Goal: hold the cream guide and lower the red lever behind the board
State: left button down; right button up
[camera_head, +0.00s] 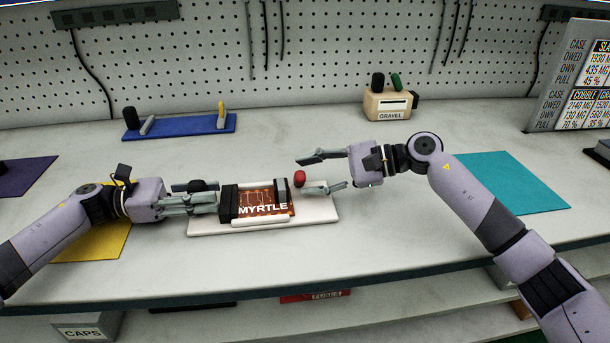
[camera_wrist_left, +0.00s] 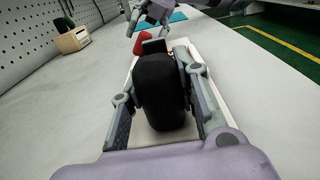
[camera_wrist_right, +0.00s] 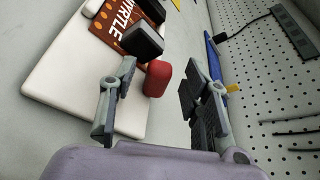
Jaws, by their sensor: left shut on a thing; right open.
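A copper board marked MYRTLE (camera_head: 264,199) lies on a cream-white base (camera_head: 325,215), with black blocks at its left and right ends. My left gripper (camera_head: 212,198) is at the left end, shut on a rounded black grip (camera_wrist_left: 163,92) that fills the space between its fingers. Whether this grip belongs to the cream guide, I cannot tell. The red lever's knob (camera_head: 299,178) stands upright behind the board's right end. My right gripper (camera_head: 304,176) is open, one finger on either side of the knob. The right wrist view shows the red knob (camera_wrist_right: 158,78) between the fingers, apparently untouched. The lever's lower part is hidden.
A wooden GRAVEL box (camera_head: 388,106) stands at the back. A teal mat (camera_head: 512,183) lies right, a yellow mat (camera_head: 95,249) under my left arm. The pegboard closes the back.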

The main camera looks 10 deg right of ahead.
jog(key=shift+x, duration=0.8)
jog(key=shift+c, duration=0.3)
grip_shut()
